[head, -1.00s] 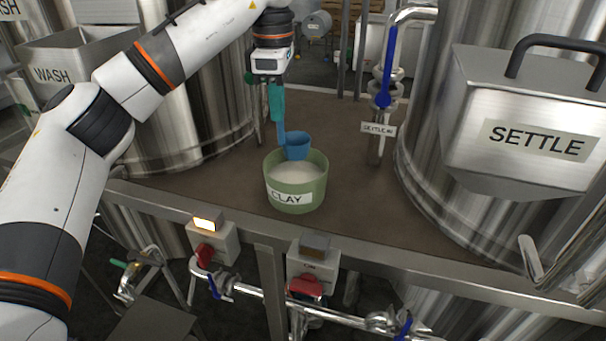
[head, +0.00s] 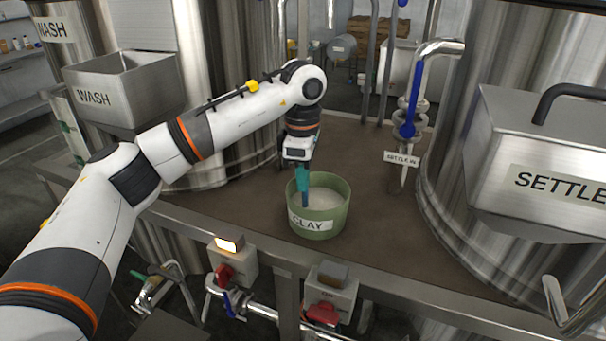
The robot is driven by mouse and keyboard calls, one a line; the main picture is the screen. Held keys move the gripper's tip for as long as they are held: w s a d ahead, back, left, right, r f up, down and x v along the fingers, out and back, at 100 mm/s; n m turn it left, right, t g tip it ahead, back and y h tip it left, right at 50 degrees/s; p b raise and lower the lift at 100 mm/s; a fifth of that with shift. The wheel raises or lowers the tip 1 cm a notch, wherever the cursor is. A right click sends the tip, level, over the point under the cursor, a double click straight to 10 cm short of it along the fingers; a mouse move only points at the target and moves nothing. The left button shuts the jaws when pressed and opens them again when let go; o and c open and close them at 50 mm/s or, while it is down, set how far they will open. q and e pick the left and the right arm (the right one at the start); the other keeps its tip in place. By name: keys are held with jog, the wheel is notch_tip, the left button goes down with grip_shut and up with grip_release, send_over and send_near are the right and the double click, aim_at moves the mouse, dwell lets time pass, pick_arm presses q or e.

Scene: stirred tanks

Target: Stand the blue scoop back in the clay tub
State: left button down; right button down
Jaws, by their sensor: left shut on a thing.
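The green clay tub (head: 335,222), labelled CLAY, stands upright on the brown deck with pale clay (head: 327,198) inside. My left gripper (head: 303,180) points down over the left part of the tub, with its teal fingers shut on the blue scoop. Only a short piece of the scoop (head: 305,200) shows below the fingers, roughly upright and within the tub's outline. The scoop's cup is not visible; I cannot tell how deep it sits in the clay. My right gripper is not in view.
A steel SETTLE hopper (head: 520,210) and tank stand at the right. A WASH hopper (head: 125,90) stands at the left. A blue-handled valve pipe (head: 408,130) rises behind the tub. Switch boxes (head: 232,262) sit below the deck's front rail. Bare deck (head: 378,215) lies right of the tub.

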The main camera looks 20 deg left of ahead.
pick_arm(q)
jog(key=shift+f, duration=0.15)
jog(key=c, duration=1.5)
grip_release()
jog(key=shift+o, duration=0.2)
notch_tip(320, 180, up, 12)
jog(key=shift+r+b, duration=0.15)
jog(key=shift+b, duration=0.2)
